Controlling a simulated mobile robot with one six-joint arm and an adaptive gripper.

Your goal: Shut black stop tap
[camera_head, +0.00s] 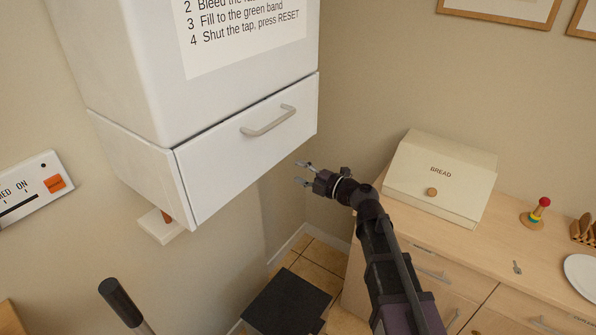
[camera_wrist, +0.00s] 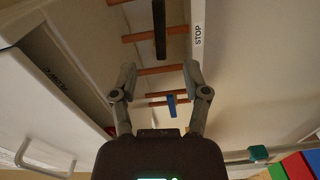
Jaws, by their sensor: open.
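The black stop tap (camera_wrist: 160,30) shows in the wrist view as a long black lever near the top middle. It lies across the run of the copper pipes, beside a white strip marked STOP (camera_wrist: 198,35). A shorter blue lever (camera_wrist: 171,105) sits on a lower pipe. My gripper (camera_wrist: 159,70) is open and empty, its two fingers either side of the picture's middle, with the black lever beyond and between their tips. In the head view my gripper (camera_head: 303,173) is just right of the white boiler's lower front corner. The black tap is hidden there.
The white boiler (camera_head: 215,75) has a lower front panel (camera_head: 235,160) with a grey handle (camera_head: 268,120). A bread box (camera_head: 440,175) stands on the wooden counter (camera_head: 480,245) at right. A teal-handled pipe (camera_wrist: 258,153) shows at lower right.

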